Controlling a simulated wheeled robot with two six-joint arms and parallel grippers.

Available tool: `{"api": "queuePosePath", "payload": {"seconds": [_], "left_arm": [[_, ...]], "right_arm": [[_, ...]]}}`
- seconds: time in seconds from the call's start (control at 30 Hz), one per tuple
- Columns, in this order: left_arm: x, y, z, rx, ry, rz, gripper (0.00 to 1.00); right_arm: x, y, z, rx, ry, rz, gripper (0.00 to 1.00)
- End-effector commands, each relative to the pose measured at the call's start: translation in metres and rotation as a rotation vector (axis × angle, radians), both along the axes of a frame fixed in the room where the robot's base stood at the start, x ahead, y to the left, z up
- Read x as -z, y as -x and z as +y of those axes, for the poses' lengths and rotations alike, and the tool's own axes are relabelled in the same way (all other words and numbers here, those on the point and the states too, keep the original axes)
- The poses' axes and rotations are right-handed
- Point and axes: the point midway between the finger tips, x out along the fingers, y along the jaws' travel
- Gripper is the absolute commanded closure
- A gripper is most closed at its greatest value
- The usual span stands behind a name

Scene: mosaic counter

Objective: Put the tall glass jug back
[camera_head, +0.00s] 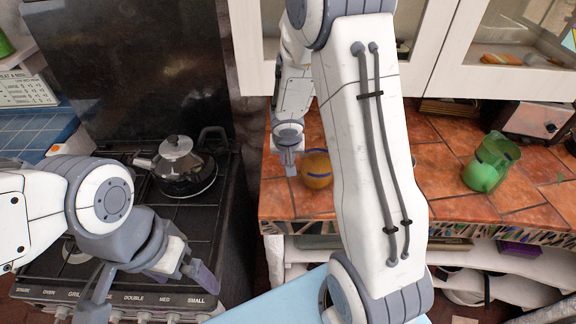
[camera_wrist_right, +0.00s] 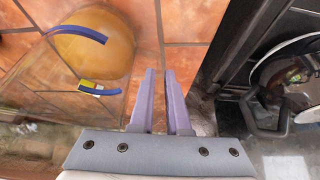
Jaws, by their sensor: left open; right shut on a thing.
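My right gripper (camera_wrist_right: 166,74) has its fingers nearly together in the right wrist view, with a narrow gap between them. A see-through, glass-like shape (camera_wrist_right: 28,145) shows beside it at the lower left, apparently part of the tall glass jug; its full outline and the exact grip are hard to make out. In the head view the right gripper (camera_head: 290,163) points down over the counter's left end, beside an amber vessel (camera_head: 317,171). My left gripper (camera_head: 152,285) is open and empty above the front of the stove.
The tiled counter (camera_head: 440,185) has free room right of my right arm. A green jug (camera_head: 484,172) stands farther right. White cabinets (camera_head: 415,80) hang above the counter's back.

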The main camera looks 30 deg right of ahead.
Motion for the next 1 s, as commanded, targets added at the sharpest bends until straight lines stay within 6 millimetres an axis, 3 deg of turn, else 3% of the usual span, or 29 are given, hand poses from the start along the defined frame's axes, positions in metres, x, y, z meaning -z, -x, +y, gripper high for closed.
{"api": "queuePosePath", "payload": {"seconds": [0.07,0.53,0.57,0.6,0.63,1.0], "left_arm": [[0.0082,0.0001,0.0,0.0,0.0,0.0,0.0],[0.0125,0.0,0.0,0.0,0.0,0.0,0.0],[0.0108,0.0,0.0,0.0,0.0,0.0,0.0],[0.0105,0.0,0.0001,0.0,0.0,0.0,0.0],[0.0105,0.0,0.0001,0.0,0.0,0.0,0.0],[0.0043,0.0,0.0,0.0,0.0,0.0,0.0]], "right_arm": [[0.009,-0.0005,-0.0006,-0.001,0.001,-0.002,1.0],[0.0127,-0.0005,-0.0008,0.0,0.001,-0.003,1.0],[0.0118,0.0,-0.0004,0.001,-0.001,-0.001,0.74],[0.0117,0.0001,-0.0004,0.0,0.0,0.0,0.59],[0.0117,0.0001,-0.0004,0.0,0.0,0.0,0.56],[0.0063,0.0002,-0.0005,0.0,0.0,0.0,0.56]]}}
